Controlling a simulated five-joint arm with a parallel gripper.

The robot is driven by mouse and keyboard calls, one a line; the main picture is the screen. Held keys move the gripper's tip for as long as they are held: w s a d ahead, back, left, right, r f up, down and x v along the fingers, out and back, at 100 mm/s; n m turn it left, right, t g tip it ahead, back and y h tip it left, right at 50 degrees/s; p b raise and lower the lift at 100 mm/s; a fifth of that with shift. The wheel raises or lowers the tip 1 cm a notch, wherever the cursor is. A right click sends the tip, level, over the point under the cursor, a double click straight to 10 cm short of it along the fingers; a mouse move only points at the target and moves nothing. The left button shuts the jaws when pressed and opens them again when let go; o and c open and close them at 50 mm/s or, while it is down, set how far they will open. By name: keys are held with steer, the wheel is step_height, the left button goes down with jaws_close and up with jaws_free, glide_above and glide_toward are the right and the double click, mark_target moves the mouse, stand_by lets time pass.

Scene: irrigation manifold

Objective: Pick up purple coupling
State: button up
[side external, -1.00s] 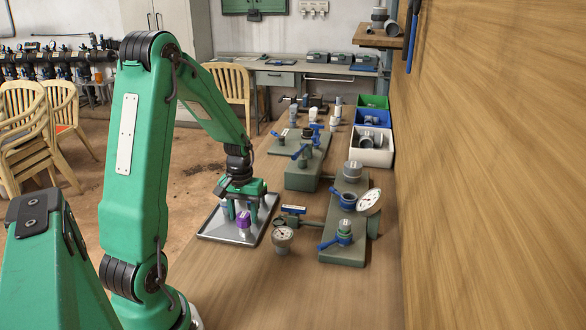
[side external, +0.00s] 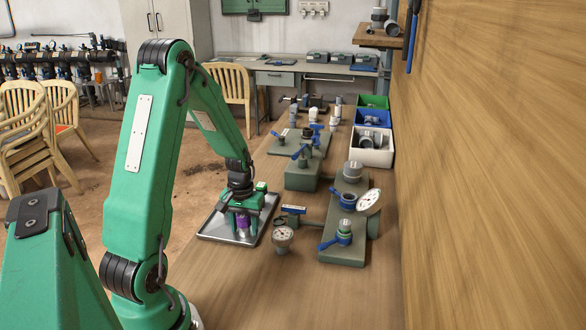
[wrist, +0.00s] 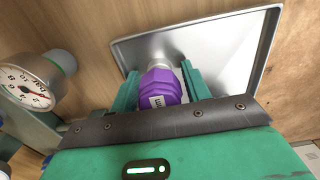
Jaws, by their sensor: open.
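The purple coupling (wrist: 163,87) stands in the metal tray (wrist: 250,52), with a small label on its side. A pale grey fitting (wrist: 158,48) shows just beyond it in the wrist view. In the side external view the purple coupling (side external: 242,222) shows between the fingers of my gripper (side external: 242,228), low over the tray. In the wrist view the green fingers of my gripper (wrist: 160,90) are open, one on each side of the coupling. I cannot tell whether either finger touches it.
Grey manifold blocks with blue valves (side external: 343,238) lie farther right. White, blue and green bins (side external: 372,150) line the wall side. The front of the wooden bench (side external: 270,295) is clear.

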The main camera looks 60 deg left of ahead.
steer(key=c, duration=0.8)
steer(key=shift+o, duration=0.2)
steer(key=shift+r, duration=0.15)
steer(key=shift+r, duration=0.85)
step_height(320, 180, up, 2)
steer(key=shift+r, duration=0.1)
steer(key=w+d+r, duration=0.1)
steer(key=d+r, duration=0.6)
steer(key=d, duration=0.4)
steer(key=shift+w+d, duration=0.2)
steer(key=shift+d, duration=0.1)
steer(key=shift+w, duration=0.15)
